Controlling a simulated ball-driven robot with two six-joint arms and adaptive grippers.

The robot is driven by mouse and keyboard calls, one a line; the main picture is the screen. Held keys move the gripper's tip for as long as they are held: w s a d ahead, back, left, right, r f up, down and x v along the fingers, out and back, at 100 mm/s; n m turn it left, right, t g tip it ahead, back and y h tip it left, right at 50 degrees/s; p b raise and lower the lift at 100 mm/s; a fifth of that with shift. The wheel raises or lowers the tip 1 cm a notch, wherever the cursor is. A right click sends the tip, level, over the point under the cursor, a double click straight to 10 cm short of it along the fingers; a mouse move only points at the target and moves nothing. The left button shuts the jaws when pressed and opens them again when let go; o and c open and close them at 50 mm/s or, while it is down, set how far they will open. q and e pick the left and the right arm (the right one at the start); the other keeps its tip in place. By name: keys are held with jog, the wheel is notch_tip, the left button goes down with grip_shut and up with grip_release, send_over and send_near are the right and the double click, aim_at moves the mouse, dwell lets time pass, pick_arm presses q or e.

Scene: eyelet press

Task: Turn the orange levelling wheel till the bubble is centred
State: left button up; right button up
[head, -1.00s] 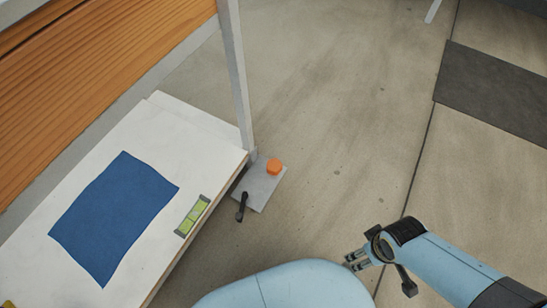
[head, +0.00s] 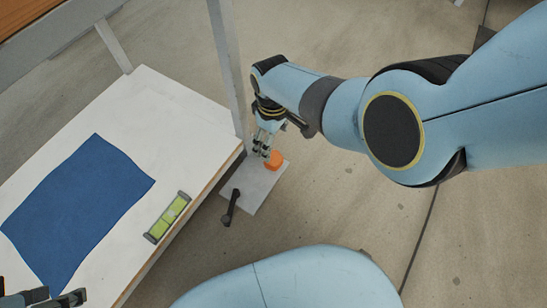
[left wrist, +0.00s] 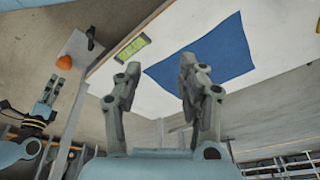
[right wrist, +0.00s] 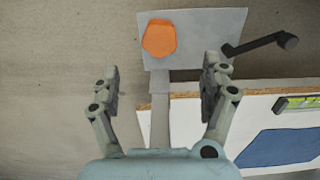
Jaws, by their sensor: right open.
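The orange wheel (head: 273,160) sits on a grey plate (head: 262,193) beside the table's corner. My right gripper (head: 262,154) is open and empty close to the wheel; in the right wrist view the wheel (right wrist: 159,38) shows beyond and between the spread fingertips, with no visible contact. The spirit level (head: 167,217), with a yellow-green vial, lies at the table's edge. It also shows in the left wrist view (left wrist: 132,48). The bubble's position is too small to tell. My left gripper (left wrist: 158,72) is open and empty over the table near the blue cloth.
A black crank handle (head: 231,207) stands on the plate near the wheel. A blue cloth (head: 80,205) lies on the white table (head: 185,120). A grey post (head: 228,70) rises at the table's corner, close to my right gripper. The floor to the right is open.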

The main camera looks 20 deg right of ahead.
aim_at(273, 158)
notch_tip(273, 158, down, 3)
jog(key=shift+s+b, duration=0.1)
jog(key=shift+b, duration=0.85)
notch_tip(273, 158, down, 4)
jog(key=shift+r+b, duration=0.25)
jog(key=shift+b, duration=1)
jog(key=shift+f+b, duration=0.6)
jog(key=shift+f, duration=0.15)
jog(key=shift+f+b, duration=0.45)
jog(key=shift+f, duration=0.2)
pick_arm(q)
notch_tip(273, 158, down, 7)
jog(key=w+d+t+b, duration=0.1)
jog(key=t, duration=0.7)
jog(key=shift+w+t+h, duration=0.3)
jog(key=shift+w, duration=0.1)
pick_arm(e)
jog(key=shift+f, duration=0.6)
jog(key=shift+c, duration=0.3)
jog(key=c, duration=1.1)
